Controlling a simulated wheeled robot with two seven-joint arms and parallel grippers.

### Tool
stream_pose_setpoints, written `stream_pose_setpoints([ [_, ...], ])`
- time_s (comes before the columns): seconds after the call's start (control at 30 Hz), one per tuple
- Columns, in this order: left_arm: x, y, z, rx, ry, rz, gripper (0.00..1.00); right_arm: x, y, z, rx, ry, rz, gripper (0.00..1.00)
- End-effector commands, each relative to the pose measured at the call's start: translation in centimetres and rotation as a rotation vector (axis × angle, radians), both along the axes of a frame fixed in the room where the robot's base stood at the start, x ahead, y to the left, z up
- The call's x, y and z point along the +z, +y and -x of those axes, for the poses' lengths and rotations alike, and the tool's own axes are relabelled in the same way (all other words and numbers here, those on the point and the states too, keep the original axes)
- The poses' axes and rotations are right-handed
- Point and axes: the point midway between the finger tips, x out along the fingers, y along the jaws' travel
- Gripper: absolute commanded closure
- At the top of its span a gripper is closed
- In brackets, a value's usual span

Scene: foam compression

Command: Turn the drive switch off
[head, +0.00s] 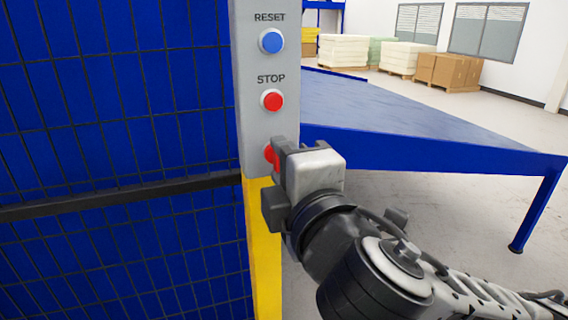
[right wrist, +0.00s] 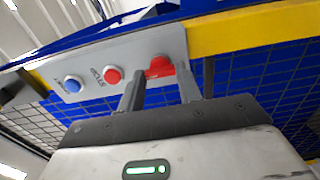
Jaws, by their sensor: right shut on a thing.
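The grey control panel (head: 250,130) holds a blue RESET button (head: 271,41), a red STOP button (head: 272,100) and, lowest, a red switch (head: 270,157). My right gripper (head: 275,172) is at that lowest switch and covers most of it and any label there. In the right wrist view the two fingers stand on either side of the red switch (right wrist: 159,66), shut on it. The switch's exact turn angle is hard to read. My left gripper is not in view.
The panel sits on a yellow post (head: 262,240). A blue mesh fence (head: 110,110) fills the left. A large blue table (head: 400,115) stands to the right, behind my right arm. Stacked foam blocks (head: 340,52) and brown boxes (head: 448,71) are farther back.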

Motion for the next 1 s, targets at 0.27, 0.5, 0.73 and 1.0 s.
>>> stream_pose_setpoints([
  [0.27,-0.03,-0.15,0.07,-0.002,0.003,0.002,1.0,0.11,-0.03,-0.04,-0.001,-0.008,0.014,0.88],
  [0.5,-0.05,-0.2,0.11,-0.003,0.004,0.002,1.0,0.12,-0.04,-0.04,-0.001,-0.007,0.013,0.57],
  [0.73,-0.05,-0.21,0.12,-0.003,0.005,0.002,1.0,0.06,-0.02,-0.03,-0.001,-0.006,0.013,0.44],
  [1.0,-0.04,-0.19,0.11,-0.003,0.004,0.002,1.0,0.03,0.06,0.51,0.012,-0.005,0.011,0.44],
])
